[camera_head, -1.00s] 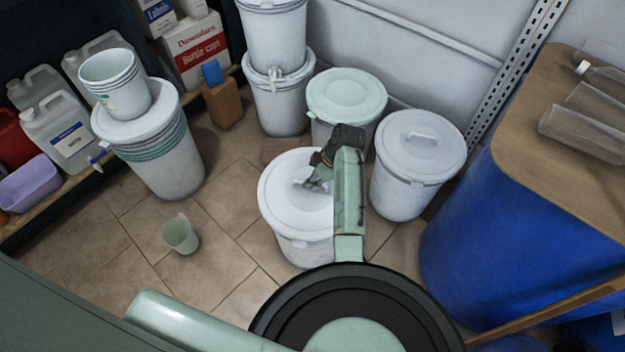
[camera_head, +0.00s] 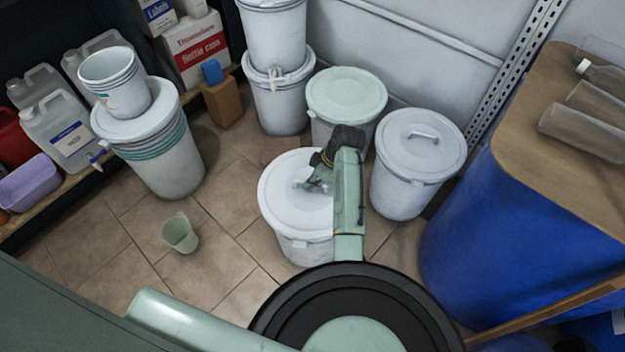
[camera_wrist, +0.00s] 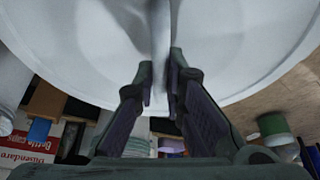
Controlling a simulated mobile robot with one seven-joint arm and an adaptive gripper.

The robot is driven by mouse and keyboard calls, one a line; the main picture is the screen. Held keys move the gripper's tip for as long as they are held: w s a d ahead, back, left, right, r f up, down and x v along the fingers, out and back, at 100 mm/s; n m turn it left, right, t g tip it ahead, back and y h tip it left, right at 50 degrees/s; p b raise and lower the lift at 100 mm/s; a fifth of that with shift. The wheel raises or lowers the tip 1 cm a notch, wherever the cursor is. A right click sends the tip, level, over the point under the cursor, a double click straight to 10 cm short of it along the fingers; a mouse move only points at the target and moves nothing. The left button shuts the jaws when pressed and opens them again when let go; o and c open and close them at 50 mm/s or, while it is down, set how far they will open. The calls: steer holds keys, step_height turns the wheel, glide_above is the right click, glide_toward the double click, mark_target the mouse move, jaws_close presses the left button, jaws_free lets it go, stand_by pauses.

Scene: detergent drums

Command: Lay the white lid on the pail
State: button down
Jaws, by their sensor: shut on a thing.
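The white lid (camera_head: 283,205) is over the top of the white pail (camera_head: 305,250), in the middle of the head view. It looks close to level and roughly lined up with the rim. I cannot tell whether it touches all round. My gripper (camera_head: 312,186) is above the lid, shut on its raised handle. In the wrist view the lid (camera_wrist: 75,45) fills the upper part, and the fingers of my gripper (camera_wrist: 161,92) are on both sides of the handle (camera_wrist: 160,35). My arm hides the lid's right part and some of the pail.
A pail with a pale green lid (camera_head: 346,92) stands behind, and a lidded white pail (camera_head: 420,145) close on the right. A blue drum (camera_head: 460,240) is farther right. A small cup (camera_head: 180,234) stands on the floor at left, with clear tiles around it.

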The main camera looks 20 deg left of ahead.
steer(key=c, duration=1.6)
jaws_free()
steer(key=shift+o, duration=0.2)
steer(key=o, duration=0.5)
steer(key=shift+c, duration=0.2)
steer(key=shift+r+p, duration=2.55)
steer(key=shift+r, duration=1.05)
